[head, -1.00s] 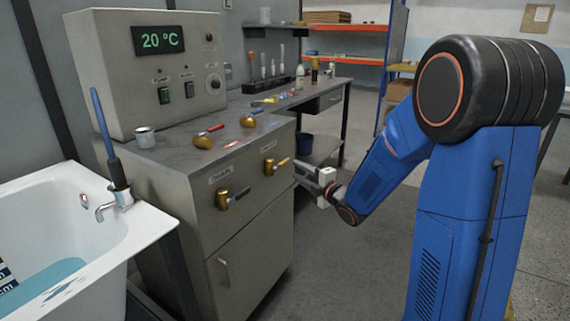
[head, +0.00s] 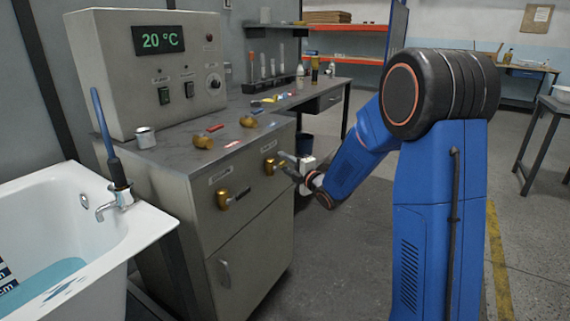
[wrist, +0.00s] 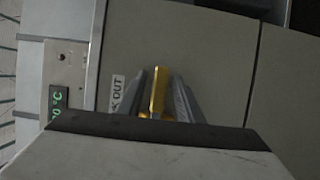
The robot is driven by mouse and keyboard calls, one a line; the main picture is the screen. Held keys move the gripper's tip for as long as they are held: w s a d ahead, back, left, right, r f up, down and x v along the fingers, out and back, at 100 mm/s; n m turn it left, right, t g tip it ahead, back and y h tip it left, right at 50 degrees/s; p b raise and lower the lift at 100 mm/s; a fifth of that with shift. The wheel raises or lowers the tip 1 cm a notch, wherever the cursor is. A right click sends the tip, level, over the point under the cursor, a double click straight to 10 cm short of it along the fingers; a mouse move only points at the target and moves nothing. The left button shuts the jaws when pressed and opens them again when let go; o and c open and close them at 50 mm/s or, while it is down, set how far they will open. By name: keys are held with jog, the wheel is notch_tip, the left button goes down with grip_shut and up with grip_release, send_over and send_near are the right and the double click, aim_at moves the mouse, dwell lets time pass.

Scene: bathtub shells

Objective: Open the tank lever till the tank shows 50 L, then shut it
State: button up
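A brass lever with a yellow handle sits on the cabinet front, its valve body (head: 269,167) at the right of two. In the wrist view the yellow handle (wrist: 158,92) stands between the fingers of my gripper (wrist: 161,96), beside a label (wrist: 117,93) that reads "K OUT" where visible. My gripper (head: 291,168) is open around the handle in the head view; contact is not clear. A second brass lever (head: 224,199) is to the left. I see no litre reading; the display (head: 159,40) shows 20 °C.
A white bathtub (head: 150,222) with blue water and partly cut-off scale marks is at the left. A cabinet door handle (head: 224,273) is below.

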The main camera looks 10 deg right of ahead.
grip_shut()
jog(key=shift+f, duration=0.15)
jog(key=s+a+f+m+g, duration=0.1)
jog(key=m, duration=0.2)
jog(key=f+m+g, duration=0.2)
jog(key=m, duration=0.2)
jog(key=s+a+f+m+g+y, duration=0.1)
jog(key=f+m+g, duration=0.1)
jog(key=m, duration=0.1)
jog(key=shift+s+a+f+m, duration=0.25)
jog(key=shift+s+a+m, duration=0.05)
jog(key=shift+s, duration=0.05)
jog(key=shift+s+a+f+m+g+y, duration=0.15)
jog(key=shift+s+a+m+g+y, duration=0.3)
jog(key=shift+m, duration=0.3)
jog(key=shift+s+a+f+m+g+y, duration=0.1)
jog(key=shift+s+a+m+g+y, duration=0.25)
jog(key=shift+m+g, duration=0.35)
jog(key=shift+s, duration=0.1)
jog(key=shift+o, duration=0.9)
grip_release()
